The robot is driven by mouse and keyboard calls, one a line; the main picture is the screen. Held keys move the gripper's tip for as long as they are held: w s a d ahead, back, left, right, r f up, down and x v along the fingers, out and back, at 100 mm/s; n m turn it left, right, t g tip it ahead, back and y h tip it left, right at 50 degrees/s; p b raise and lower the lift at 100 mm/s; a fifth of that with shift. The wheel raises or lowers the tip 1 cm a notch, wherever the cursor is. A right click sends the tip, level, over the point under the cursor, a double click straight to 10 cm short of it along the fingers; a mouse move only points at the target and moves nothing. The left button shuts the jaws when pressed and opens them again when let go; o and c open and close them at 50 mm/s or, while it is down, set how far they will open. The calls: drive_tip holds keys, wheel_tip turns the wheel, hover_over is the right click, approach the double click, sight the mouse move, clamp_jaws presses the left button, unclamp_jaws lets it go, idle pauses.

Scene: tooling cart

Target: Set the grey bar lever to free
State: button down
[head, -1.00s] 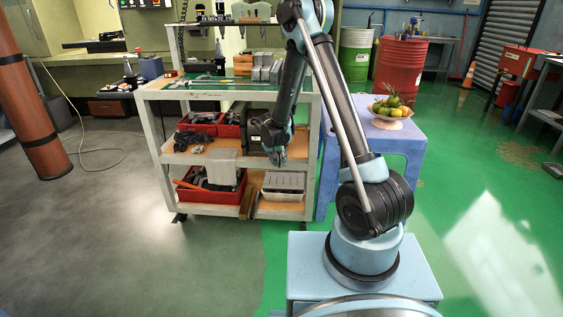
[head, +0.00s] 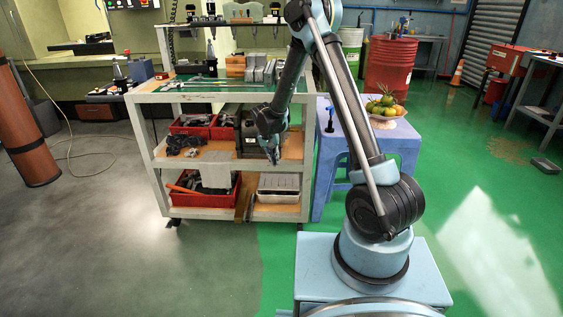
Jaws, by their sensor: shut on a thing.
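My gripper (head: 271,152) is at the right end of the cart's middle shelf, pointing down, in front of a dark, rounded unit (head: 246,139). It is small in the head view and its fingers overlap the dark unit. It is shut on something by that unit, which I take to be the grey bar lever. The lever itself is too small and hidden behind the gripper to make out, so its position cannot be read.
The white-framed cart (head: 150,100) carries grey blocks and tools on top. The floor before the cart is clear.

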drive_tip(key=shift+w+r, duration=0.1)
drive_tip(key=c, duration=1.7)
unclamp_jaws()
drive_tip(key=v, duration=1.2)
drive_tip(key=shift+w, duration=0.15)
